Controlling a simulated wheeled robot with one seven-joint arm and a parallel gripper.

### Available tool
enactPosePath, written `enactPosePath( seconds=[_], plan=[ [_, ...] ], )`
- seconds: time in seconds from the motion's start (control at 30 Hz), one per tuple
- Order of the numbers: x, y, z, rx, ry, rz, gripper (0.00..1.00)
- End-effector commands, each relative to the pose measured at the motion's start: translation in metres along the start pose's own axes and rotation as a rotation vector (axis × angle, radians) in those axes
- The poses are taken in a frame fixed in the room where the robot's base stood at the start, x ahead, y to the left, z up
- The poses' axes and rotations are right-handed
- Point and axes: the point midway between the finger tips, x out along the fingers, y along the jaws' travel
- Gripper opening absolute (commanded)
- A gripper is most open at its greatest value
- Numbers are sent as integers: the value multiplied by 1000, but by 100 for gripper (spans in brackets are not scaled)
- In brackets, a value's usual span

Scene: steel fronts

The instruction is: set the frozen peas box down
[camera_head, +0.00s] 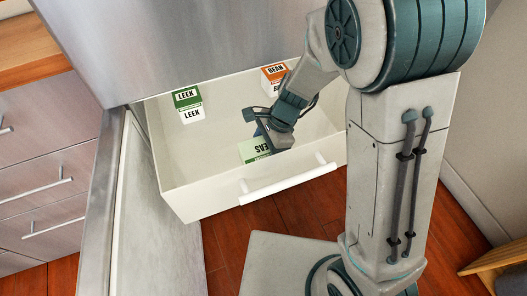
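The frozen peas box (250,151) is pale green with dark letters, of which "EAS" shows. It is in the open white drawer (196,197), toward the front and right of the middle. My gripper (264,132) reaches down into the drawer at the box's upper right and covers part of it. Its fingers look spread, with a small blue patch between them. I cannot tell whether they touch or hold the box, or whether the box rests on the drawer floor.
A green and white leek box (188,105) stands at the drawer's back left. An orange and white bean box (273,78) stands at the back right, near my arm. The drawer's left floor is clear. A white handle (290,181) runs along the front.

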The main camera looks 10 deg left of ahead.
Motion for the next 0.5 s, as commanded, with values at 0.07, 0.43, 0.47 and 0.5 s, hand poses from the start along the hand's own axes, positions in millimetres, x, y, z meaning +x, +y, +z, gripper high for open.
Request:
enactPosePath(
  seconds=[0.07,0.43,0.47,0.5],
  plan=[
    [-1,0,0,0,0,-1,34],
    [2,0,-1,0,0,0,90],
    [2,0,-1,0,0,0,90],
    [2,0,-1,0,0,0,90]
  ],
)
